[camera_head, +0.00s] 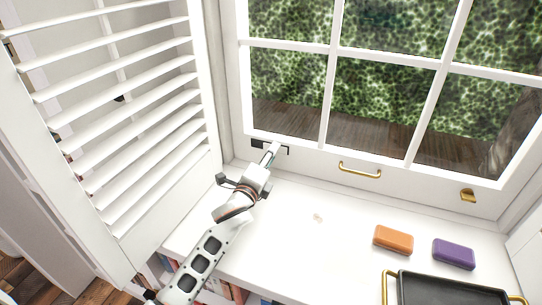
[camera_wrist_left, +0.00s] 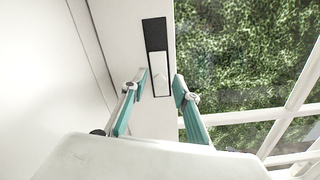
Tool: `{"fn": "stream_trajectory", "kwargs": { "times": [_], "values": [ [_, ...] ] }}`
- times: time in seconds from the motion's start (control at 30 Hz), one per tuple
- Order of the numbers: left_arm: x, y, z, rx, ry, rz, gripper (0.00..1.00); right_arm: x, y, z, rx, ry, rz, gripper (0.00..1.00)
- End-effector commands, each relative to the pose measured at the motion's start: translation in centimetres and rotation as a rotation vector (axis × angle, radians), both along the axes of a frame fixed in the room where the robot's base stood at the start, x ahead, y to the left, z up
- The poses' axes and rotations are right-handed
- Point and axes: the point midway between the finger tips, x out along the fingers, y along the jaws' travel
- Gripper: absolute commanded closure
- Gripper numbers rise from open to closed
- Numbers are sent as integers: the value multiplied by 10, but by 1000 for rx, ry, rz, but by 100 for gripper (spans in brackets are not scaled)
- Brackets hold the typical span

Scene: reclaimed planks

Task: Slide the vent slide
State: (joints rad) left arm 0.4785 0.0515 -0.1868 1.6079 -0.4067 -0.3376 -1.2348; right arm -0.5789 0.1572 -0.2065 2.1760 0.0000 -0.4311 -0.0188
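The vent slide shows in the left wrist view as a dark plate (camera_wrist_left: 155,34) on the white window frame, with a white sliding tab (camera_wrist_left: 160,72) at its lower end. In the head view, part of the dark plate (camera_head: 257,143) shows on the bottom rail of the window, partly hidden by my gripper. My left gripper (camera_wrist_left: 159,80) is open, with one teal finger on each side of the tab. I cannot tell whether either finger touches it. My left gripper (camera_head: 272,150) also shows in the head view at the plate. My right gripper is not in view.
A white louvred shutter (camera_head: 212,85) stands open at the left. A brass handle (camera_head: 360,170) and a brass catch (camera_head: 468,195) are on the window. An orange block (camera_head: 393,239), a purple block (camera_head: 454,253) and a dark tray (camera_head: 440,290) are on the white sill, whose middle is mostly clear.

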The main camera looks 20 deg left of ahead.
Motion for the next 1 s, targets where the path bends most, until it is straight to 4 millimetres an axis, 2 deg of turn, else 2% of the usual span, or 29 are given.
{"fn": "stream_trajectory", "kwargs": {
  "times": [0.1, 0.13, 0.23, 0.43, 0.63, 0.77, 1.0],
  "values": [
    [0, 0, 0, 0, 0, 0, 70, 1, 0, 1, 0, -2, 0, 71],
    [0, 0, 0, 0, 0, 0, 75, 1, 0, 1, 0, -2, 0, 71],
    [0, 0, 0, 0, 0, 0, 100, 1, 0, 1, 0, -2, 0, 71],
    [0, 2, 1, 1, 0, 1, 100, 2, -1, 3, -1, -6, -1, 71],
    [1, 32, 5, 5, -4, 1, 100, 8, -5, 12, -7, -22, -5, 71],
    [1, 44, 3, 2, -1, 1, 100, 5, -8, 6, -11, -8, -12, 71],
    [1, 46, 0, 1, 1, 3, 100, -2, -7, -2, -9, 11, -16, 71]
  ]
}}
